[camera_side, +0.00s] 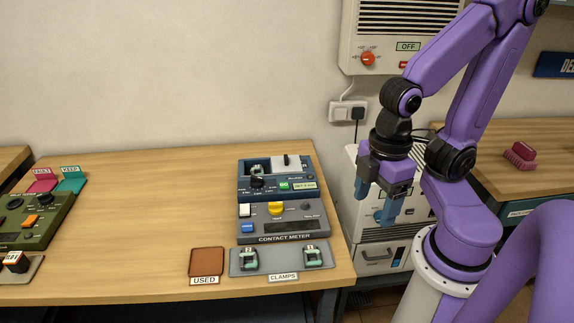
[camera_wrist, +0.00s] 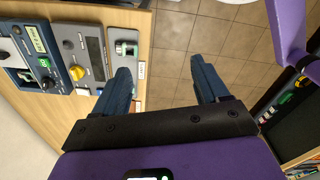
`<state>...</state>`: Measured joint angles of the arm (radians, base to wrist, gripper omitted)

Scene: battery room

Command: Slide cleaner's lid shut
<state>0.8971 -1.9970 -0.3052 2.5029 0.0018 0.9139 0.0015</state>
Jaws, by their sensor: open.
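The cleaner appears to be the dark blue box (camera_side: 245,190) at the back of the bench in the side view. A green-and-white clamp (camera_side: 257,169) sits in its open bay at the left. The pale sliding lid (camera_side: 285,161) with a dark knob is to the right of the bay and leaves the clamp uncovered. The cleaner (camera_wrist: 30,79) also shows in part at the left edge of the wrist view. My gripper (camera_side: 376,208) is open and empty, pointing down beyond the bench's right edge, away from the cleaner. Its spread fingers (camera_wrist: 160,66) show in the wrist view.
A grey contact meter (camera_side: 310,229) stands in front of the cleaner. Before it, a clamps tray (camera_side: 280,264) holds two clamps beside an empty brown used pad (camera_side: 206,261). A white cabinet (camera_side: 387,247) stands right of the bench. The bench middle is clear.

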